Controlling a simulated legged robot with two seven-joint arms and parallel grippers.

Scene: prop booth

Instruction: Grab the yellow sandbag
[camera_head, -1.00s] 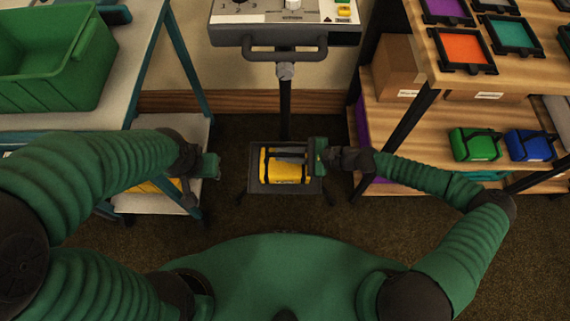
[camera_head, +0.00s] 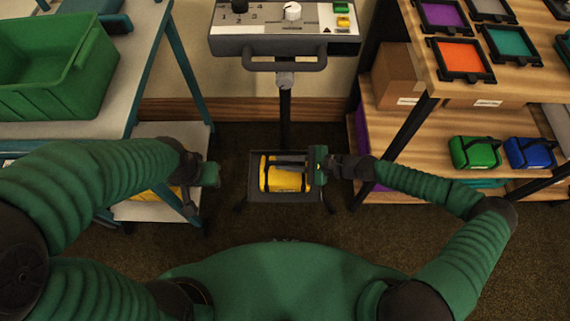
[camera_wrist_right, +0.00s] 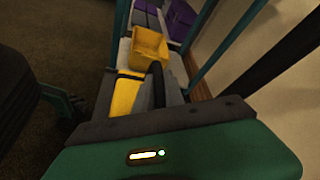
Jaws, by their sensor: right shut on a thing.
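The yellow sandbag (camera_head: 284,183) with dark straps lies in a dark tray (camera_head: 254,195) at the foot of the console stand, in the middle of the head view. My right gripper (camera_head: 290,161) reaches in from the right over the tray and is shut on the sandbag's dark strap. In the right wrist view the sandbag (camera_wrist_right: 124,95) shows past the gripper's green body, with a dark loop beside it. My left gripper (camera_head: 209,174) hangs left of the tray, apart from it; its fingers are not clear.
A console (camera_head: 285,40) with knobs stands above the tray. A shelf (camera_head: 400,130) at right holds a green sandbag (camera_head: 476,152), a blue sandbag (camera_head: 531,152) and a cardboard box (camera_head: 398,75). A green bin (camera_head: 50,80) sits on the left table.

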